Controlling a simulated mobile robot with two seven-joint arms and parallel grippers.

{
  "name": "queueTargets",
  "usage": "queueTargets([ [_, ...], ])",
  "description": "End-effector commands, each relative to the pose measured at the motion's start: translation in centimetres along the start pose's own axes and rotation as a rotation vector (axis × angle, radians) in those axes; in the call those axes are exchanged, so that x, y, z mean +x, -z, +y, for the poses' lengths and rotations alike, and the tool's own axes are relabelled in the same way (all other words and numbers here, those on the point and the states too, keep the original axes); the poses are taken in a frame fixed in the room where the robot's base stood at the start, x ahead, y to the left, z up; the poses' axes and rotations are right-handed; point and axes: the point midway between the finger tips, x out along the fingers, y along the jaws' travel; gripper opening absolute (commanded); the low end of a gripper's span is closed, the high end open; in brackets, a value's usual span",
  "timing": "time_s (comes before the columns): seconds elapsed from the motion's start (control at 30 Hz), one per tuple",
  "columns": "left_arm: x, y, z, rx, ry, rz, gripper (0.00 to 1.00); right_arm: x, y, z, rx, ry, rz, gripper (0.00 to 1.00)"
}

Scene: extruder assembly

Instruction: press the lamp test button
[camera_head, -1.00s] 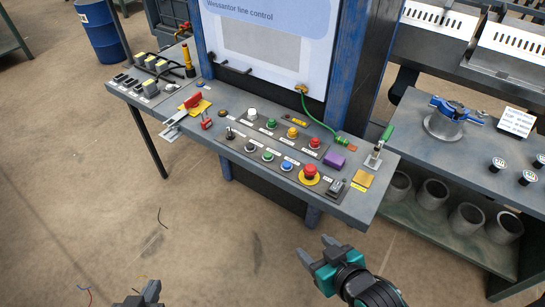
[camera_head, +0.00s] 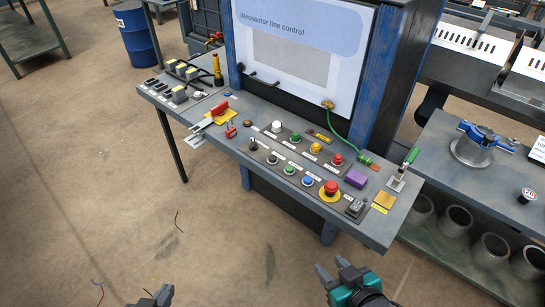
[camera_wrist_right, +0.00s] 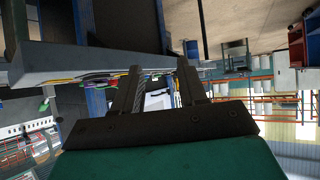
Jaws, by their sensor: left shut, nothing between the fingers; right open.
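The sloped control desk (camera_head: 300,206) carries two rows of buttons. The back row has a white button (camera_head: 277,126), a green button (camera_head: 296,137), a yellow button (camera_head: 315,148) and a red button (camera_head: 337,159). The front row has a black button (camera_head: 272,158), a green one, a blue button (camera_head: 307,181) and a red mushroom button (camera_head: 331,187). Labels are too small to read, so I cannot tell which is lamp test. My left gripper (camera_head: 158,295) is shut at the bottom edge, partly cut off. My right gripper (camera_head: 333,267) is open and empty, in front of the desk and apart from it.
A red-handled switch (camera_head: 217,109), red padlock (camera_head: 231,131), purple block (camera_head: 356,179) and green-handled lever (camera_head: 408,161) stand on the desk. A green cable (camera_head: 346,144) runs down from the panel screen. A bench (camera_head: 440,160) stands at right.

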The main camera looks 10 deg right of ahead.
Motion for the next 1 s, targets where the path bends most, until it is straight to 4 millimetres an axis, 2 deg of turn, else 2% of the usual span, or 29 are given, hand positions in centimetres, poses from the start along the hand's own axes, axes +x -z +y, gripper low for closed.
queueTargets([
  [0.03, -0.02, -0.04, 0.01, 0.0, 0.0, -0.001, 0.0, 0.0, 0.0, 0.0, 0.0, 0.0, 0.0, 0.37],
  [0.43, -0.03, -0.06, 0.02, 0.0, 0.0, -0.001, 0.0, 0.0, -0.01, 0.0, 0.0, 0.0, 0.0, 0.0],
  [1.0, -0.02, -0.03, 0.01, 0.0, 0.0, -0.001, 0.0, 0.0, -0.02, 0.02, -0.001, 0.0, 0.0, 0.0],
])
